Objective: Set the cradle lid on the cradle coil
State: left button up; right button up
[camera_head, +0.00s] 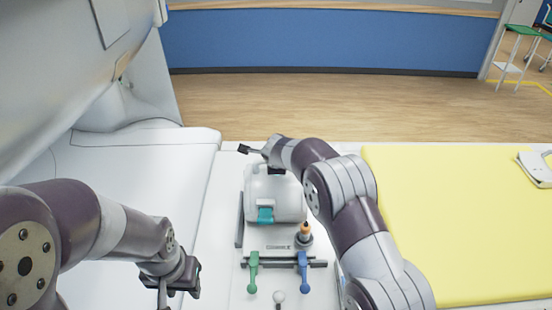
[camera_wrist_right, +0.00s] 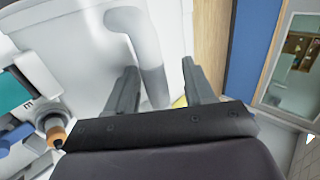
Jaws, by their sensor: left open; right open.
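A rounded white housing (camera_head: 262,188) with a teal front piece (camera_head: 265,215) stands mid-table in the head view. It looks like the cradle coil; I cannot tell whether its top is the separate lid. My right gripper (camera_wrist_right: 160,85) is open at this housing. A pale grey curved bar, like a handle (camera_wrist_right: 146,50), shows between and beyond its fingers in the right wrist view; contact cannot be told. In the head view, my right wrist hides part of the housing. My left gripper (camera_head: 178,288) is open and empty, low at the left, away from the housing.
An orange-tipped post (camera_head: 305,232) stands in front of the housing. A green lever (camera_head: 253,270) and a blue lever (camera_head: 304,270) sit on a dark rail nearer me.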

jog(key=r+p, duration=0.2)
jog(key=shift+p, duration=0.35)
jog(key=s+b, duration=0.2)
jog(key=b, duration=0.1)
jog(key=shift+r, duration=0.35)
jog(key=b+v, duration=0.3)
jog(key=v, duration=0.6)
jog(key=s+d+f+n+g, duration=0.2)
jog(key=s+d+n, duration=0.4)
jog(key=s, duration=0.4)
jog(key=s+d+f+n+g, duration=0.3)
jog(key=s+d+f+n, duration=0.2)
jog(key=s, duration=0.6)
jog(key=s+d+f+n+g, duration=0.2)
jog(key=s+d+f+n, duration=0.2)
jog(key=s+d+n, duration=0.3)
jog(key=s, duration=0.4)
jog(key=shift+s, duration=0.1)
